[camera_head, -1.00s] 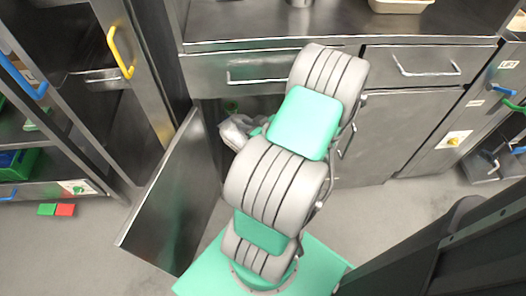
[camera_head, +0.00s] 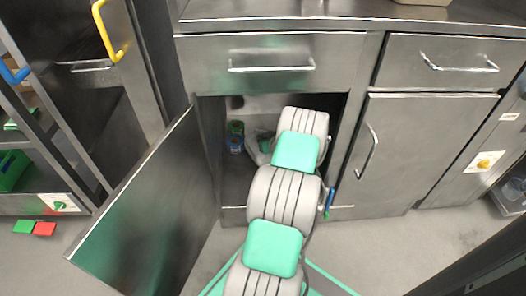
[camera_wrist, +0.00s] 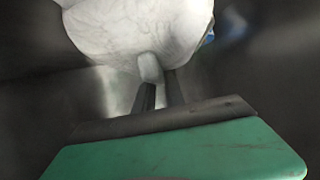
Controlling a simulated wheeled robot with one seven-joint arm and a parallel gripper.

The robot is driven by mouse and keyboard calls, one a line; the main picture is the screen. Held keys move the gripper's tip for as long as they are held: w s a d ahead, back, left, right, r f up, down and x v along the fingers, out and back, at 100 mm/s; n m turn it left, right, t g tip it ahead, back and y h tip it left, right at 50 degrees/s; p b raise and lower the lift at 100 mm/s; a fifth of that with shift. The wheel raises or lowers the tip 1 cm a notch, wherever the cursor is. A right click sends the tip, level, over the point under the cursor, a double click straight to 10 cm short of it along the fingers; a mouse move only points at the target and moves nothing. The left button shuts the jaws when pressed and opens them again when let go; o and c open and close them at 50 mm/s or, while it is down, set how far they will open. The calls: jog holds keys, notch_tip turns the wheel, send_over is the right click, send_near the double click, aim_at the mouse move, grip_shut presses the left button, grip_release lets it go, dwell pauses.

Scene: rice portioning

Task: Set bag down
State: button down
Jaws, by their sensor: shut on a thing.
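A whitish plastic bag (camera_wrist: 140,30) fills the upper part of the wrist view, with its gathered end between the two dark fingers of my gripper (camera_wrist: 158,90). My gripper is shut on the bag. In the head view the bag (camera_head: 257,150) shows only partly, inside the open lower cabinet (camera_head: 236,182), with my arm covering the rest. The gripper itself is hidden there. I cannot tell whether the bag touches the cabinet floor.
Small cans or jars (camera_head: 236,137) stand in the cabinet just left of the bag. The open cabinet door (camera_head: 145,215) swings out to the left of my arm. Closed drawers (camera_head: 270,63) lie above, and a closed door (camera_head: 425,150) is to the right.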

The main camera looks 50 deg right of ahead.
notch_tip(320, 180, down, 4)
jog(key=shift+d+r+b, duration=0.1)
jog(key=shift+r+b, duration=0.1)
jog(key=shift+b, duration=0.65)
jog(key=c, duration=1.4)
grip_release()
jog(key=shift+f, duration=0.1)
jog(key=p+v, duration=0.5)
jog(key=v, duration=0.7)
